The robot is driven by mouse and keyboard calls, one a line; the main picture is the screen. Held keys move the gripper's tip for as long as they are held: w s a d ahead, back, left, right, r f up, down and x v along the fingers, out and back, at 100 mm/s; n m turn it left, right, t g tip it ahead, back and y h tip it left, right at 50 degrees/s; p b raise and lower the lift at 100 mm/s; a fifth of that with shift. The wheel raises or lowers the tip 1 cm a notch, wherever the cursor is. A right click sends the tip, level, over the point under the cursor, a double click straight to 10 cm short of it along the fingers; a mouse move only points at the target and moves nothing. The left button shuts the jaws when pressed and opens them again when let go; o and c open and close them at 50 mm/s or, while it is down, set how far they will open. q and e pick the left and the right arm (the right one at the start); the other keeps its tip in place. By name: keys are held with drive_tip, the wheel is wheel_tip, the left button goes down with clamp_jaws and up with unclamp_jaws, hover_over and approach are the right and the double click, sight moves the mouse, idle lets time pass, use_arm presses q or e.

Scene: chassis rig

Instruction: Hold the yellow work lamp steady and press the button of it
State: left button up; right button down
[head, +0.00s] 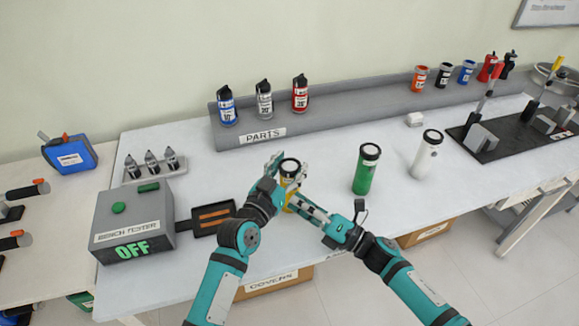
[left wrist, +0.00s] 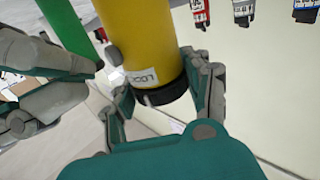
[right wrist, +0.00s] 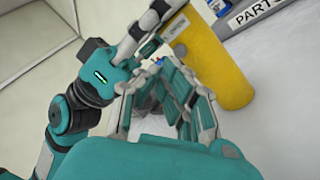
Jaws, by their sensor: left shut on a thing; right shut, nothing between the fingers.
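The yellow work lamp (head: 288,183) stands upright on the white bench in the head view, partly hidden by my grippers. My right gripper (head: 300,203) is shut and empty, close beside the lamp body. In the right wrist view the lamp (right wrist: 213,62) is just beyond the right fingertips.
A green lamp (head: 366,172) and a white lamp (head: 426,156) stand to the right. A grey tester box reading OFF (head: 133,222) and a small dark tray (head: 207,230) are to the left. A grey PARTS shelf (head: 340,112) with bottles runs behind.

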drive_tip(key=shift+w, duration=0.1)
idle(0.4)
drive_tip(key=shift+w+a, duration=0.2)
drive_tip(key=shift+w, duration=0.1)
drive_tip(key=shift+w+a, duration=0.1)
drive_tip(key=shift+w, duration=0.15)
idle(0.5)
drive_tip(key=shift+s, duration=0.1)
drive_tip(key=shift+s+d, duration=0.3)
drive_tip(key=shift+s, duration=0.3)
drive_tip(key=s, duration=0.1)
drive_tip(key=s+d, duration=0.1)
drive_tip(key=s, duration=0.1)
drive_tip(key=s+d, duration=0.1)
drive_tip(key=s, duration=0.1)
drive_tip(key=shift+s+d, duration=0.15)
drive_tip(key=shift+s, duration=0.1)
